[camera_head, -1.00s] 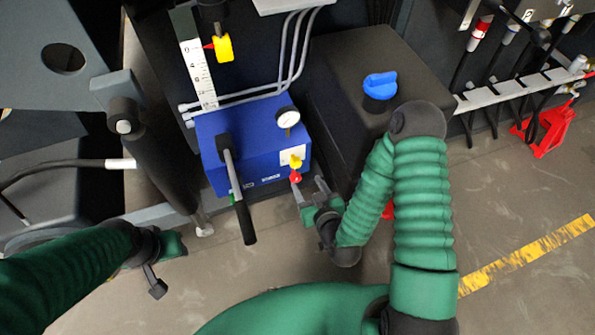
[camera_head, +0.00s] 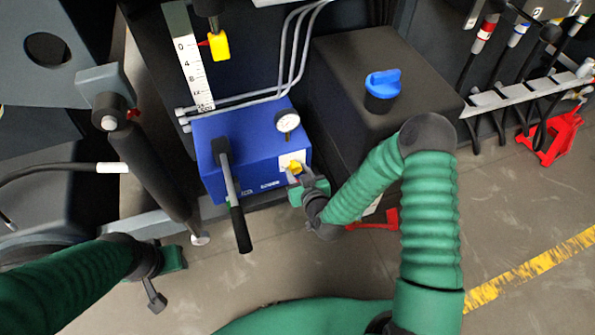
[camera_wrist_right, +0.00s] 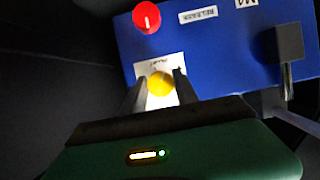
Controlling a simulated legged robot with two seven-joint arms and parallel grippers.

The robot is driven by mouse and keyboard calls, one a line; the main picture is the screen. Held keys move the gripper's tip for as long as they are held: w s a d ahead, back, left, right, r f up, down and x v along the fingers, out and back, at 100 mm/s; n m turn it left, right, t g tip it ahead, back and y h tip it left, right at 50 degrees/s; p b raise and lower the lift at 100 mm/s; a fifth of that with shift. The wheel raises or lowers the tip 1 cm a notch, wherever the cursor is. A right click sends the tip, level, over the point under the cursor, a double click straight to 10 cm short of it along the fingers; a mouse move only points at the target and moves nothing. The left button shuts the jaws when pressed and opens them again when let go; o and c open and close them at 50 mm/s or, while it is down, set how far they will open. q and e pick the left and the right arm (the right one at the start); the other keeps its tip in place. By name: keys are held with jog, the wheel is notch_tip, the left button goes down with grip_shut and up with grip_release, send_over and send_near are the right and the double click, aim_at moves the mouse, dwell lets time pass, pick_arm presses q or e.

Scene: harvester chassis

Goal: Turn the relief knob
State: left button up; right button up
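The blue pump box (camera_head: 245,160) stands left of the black tank, with a yellow knob (camera_head: 295,167) on a white plate at its lower right. In the right wrist view the yellow knob (camera_wrist_right: 160,84) sits between the two fingers of my right gripper (camera_wrist_right: 160,80). The fingers are apart on either side of it; contact is not clear. A red knob (camera_wrist_right: 146,17) is beyond, beside a small label. In the head view my right gripper (camera_head: 300,179) partly hides this corner. My left gripper (camera_head: 154,296) hangs at lower left, away from the box; its opening is unclear.
A pump lever (camera_head: 237,205) with a black grip sticks out from the box front, left of the knob. A gauge (camera_head: 287,121) is above the knob. The black tank (camera_head: 375,70) with a blue cap (camera_head: 383,84) stands close on the right. Grey pipes (camera_head: 285,50) run behind.

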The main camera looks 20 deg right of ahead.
grip_shut()
jog(key=shift+r+m+y+p, duration=0.1)
jog(key=shift+m+y+p, duration=0.2)
jog(key=shift+m, duration=0.1)
jog(key=shift+m+y, duration=0.6)
jog(key=shift+m, duration=0.2)
jog(key=o, duration=0.5)
grip_release()
